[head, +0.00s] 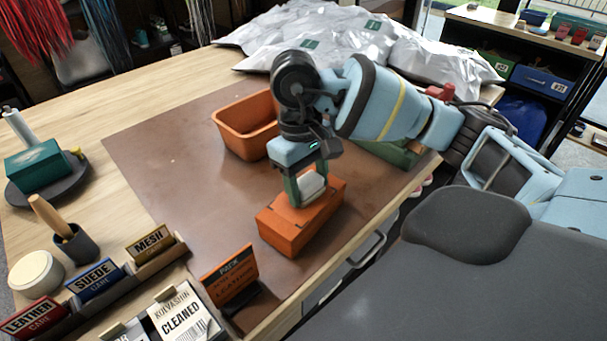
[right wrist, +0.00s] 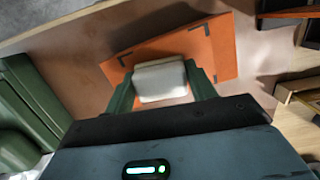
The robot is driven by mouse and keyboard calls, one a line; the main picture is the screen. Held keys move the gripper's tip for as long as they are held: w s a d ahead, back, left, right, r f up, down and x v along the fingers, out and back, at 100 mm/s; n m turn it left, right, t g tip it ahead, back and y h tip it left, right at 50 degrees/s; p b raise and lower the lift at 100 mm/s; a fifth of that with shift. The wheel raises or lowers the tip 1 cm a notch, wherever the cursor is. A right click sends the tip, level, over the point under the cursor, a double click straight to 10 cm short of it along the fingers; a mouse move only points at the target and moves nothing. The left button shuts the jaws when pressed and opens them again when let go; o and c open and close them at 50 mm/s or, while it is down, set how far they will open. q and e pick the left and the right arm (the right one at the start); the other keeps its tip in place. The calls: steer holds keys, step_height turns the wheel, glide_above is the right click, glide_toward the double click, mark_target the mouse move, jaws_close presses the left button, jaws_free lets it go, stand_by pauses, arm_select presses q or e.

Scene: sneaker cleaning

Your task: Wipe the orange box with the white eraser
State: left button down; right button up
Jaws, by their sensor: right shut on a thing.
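The orange box (head: 285,233) lies on the brown mat near the table's front edge, its lid closed. It also shows in the right wrist view (right wrist: 217,47), with dark marks at its corners. My right gripper (head: 311,192) points down over the box's far part. It is shut on the white eraser (right wrist: 160,80), which sits between the two green fingers. The eraser (head: 312,184) is at the box's top; whether it touches the surface I cannot tell. My left gripper is not in view.
An open orange bin (head: 246,126) stands behind the box on the brown mat (head: 165,150). Silvery bags (head: 340,35) lie at the back. An orange sign (head: 230,278) and care-label cards (head: 95,278) stand at front left. The mat's left part is clear.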

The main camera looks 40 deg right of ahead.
steer(key=shift+d, duration=0.15)
steer(key=shift+w+d+f+b, duration=0.1)
steer(key=shift+d+b, duration=0.15)
steer(key=shift+d, duration=0.15)
steer(key=shift+w+d+f+b, duration=0.1)
steer(key=shift+d+b, duration=0.1)
steer(key=shift+d, duration=0.2)
steer(key=shift+w+d+r, duration=0.15)
steer(key=shift+d, duration=0.65)
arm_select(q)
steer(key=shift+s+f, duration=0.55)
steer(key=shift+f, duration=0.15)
arm_select(e)
steer(key=shift+r, duration=0.1)
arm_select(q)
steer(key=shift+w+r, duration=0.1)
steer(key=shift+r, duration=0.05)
arm_select(e)
steer(key=shift+s+a+f, duration=0.1)
steer(key=shift+s+a, duration=0.1)
steer(key=shift+a, duration=0.7)
steer(key=shift+s+a+f, duration=0.1)
steer(key=shift+s+a, duration=0.1)
steer(key=shift+a, duration=0.65)
